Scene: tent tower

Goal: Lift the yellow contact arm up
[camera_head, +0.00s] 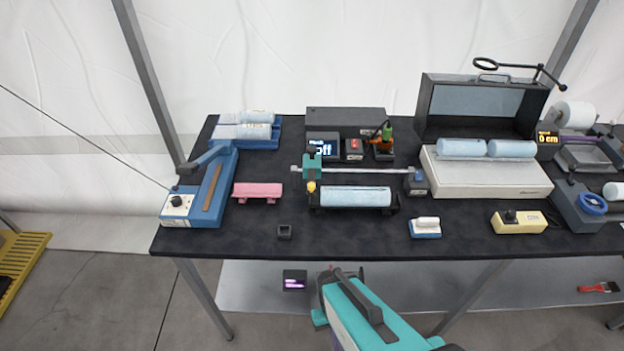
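A small yellow part (311,187), which looks like the contact arm, hangs below a teal carriage (312,167) near the middle of the table. The carriage sits on a thin metal rod (362,171) that runs to a dark end block on the right. The yellow part is at the left end of a pale blue cylinder (355,197) lying in a dark cradle. It is too small to tell whether it touches the cylinder. I cannot make out my gripper in this view.
A teal and white body with a dark handle (366,303) rises in front of the table. Behind the carriage are a small display reading "Off" (323,149) and a black box (345,120). A pink stand (258,191) is to the left. The dark tabletop (340,235) is mostly clear in front.

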